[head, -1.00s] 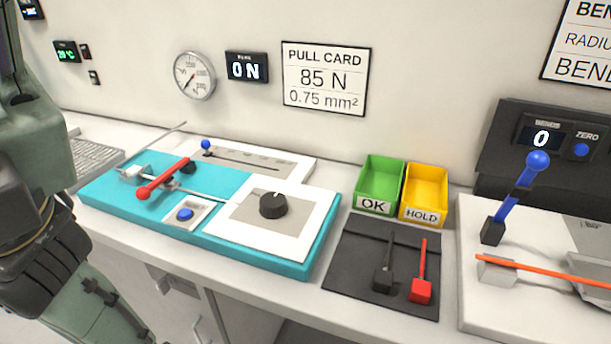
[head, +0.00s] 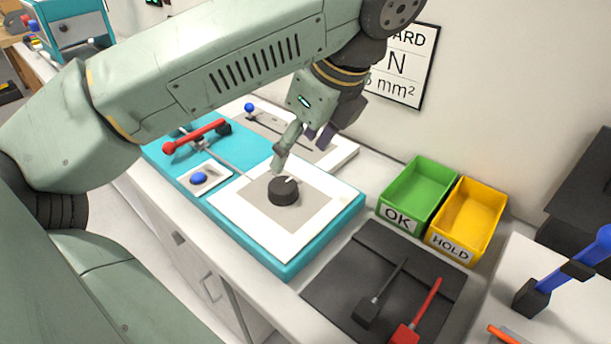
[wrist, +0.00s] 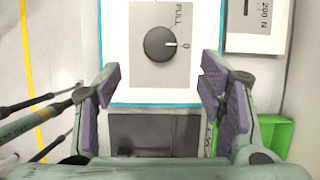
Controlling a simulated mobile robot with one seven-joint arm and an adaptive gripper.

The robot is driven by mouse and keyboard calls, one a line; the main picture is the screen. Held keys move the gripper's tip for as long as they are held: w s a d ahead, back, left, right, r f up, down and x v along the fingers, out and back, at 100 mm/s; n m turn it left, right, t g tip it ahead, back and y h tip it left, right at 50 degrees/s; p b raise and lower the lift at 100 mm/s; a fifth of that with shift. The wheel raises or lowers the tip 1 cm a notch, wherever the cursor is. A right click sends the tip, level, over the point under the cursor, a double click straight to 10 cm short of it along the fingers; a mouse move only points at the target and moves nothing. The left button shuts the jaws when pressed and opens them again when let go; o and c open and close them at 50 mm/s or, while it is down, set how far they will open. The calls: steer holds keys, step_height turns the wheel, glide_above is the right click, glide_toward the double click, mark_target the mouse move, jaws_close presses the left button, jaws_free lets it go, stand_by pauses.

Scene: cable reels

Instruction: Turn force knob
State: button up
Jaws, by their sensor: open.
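The force knob (head: 284,191) is a round black dial with a white pointer line, on a grey square of the white panel on the teal bench unit (head: 290,268). My gripper (head: 296,152) is above and just behind the knob in the head view. In the wrist view its purple-padded fingers (wrist: 162,92) are spread wide with nothing between them. Contact with the knob is not visible.
A red lever (head: 197,136), a blue button (head: 199,178) and a blue-knobbed slider (head: 249,107) share the teal unit.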

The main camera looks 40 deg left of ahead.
mark_target(283, 185)
steer(key=b+x, duration=0.3)
steer(key=x, duration=0.7)
steer(key=shift+f, duration=0.2)
steer(key=shift+c, duration=0.2)
steer(key=c, duration=1.1)
steer(key=shift+b, duration=0.35)
steer(key=shift+f, duration=0.1)
